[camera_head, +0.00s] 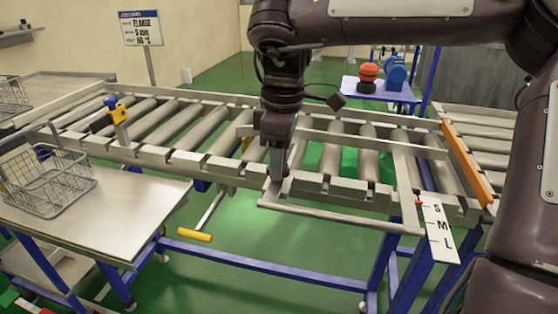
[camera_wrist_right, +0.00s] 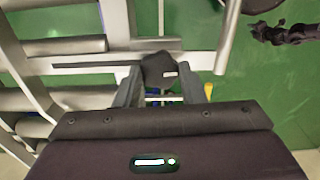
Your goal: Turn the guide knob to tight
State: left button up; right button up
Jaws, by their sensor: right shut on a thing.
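My right gripper (camera_head: 275,178) reaches down from above to the front rail of the roller conveyor (camera_head: 185,160). In the right wrist view the guide knob (camera_wrist_right: 158,68) is black, with a short white mark on its right side. It sits between the fingertips of my right gripper (camera_wrist_right: 163,82), which is shut on it. In the head view the knob is hidden by the gripper. The guide bar (camera_head: 340,219) runs from below the gripper to the right. A white S, M, L scale (camera_head: 439,228) stands at its right end, with a red pointer (camera_head: 418,203) near S. My left gripper is out of view.
A steel table (camera_head: 125,205) with a wire basket (camera_head: 45,182) stands at the front left. A crank with a yellow handle (camera_head: 195,235) sticks out below the conveyor. A red button (camera_head: 368,72) and blue device (camera_head: 396,70) stand behind.

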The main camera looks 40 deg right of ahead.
dwell(0.4)
jog(key=o, duration=1)
jog(key=shift+r, duration=0.4)
notch_tip(320, 180, up, 3)
jog(key=shift+d+f+p, duration=0.1)
jog(key=shift+f+p, duration=0.05)
jog(key=shift+p, duration=0.3)
notch_tip(320, 180, up, 4)
jog(key=shift+s+f+p, duration=0.1)
jog(key=shift+p, duration=0.75)
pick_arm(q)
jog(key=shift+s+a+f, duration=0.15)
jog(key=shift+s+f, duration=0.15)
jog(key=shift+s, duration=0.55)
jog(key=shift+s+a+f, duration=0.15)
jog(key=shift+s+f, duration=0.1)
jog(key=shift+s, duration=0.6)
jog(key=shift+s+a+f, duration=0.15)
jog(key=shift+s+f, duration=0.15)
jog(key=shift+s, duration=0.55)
pick_arm(e)
jog(key=shift+r, duration=0.25)
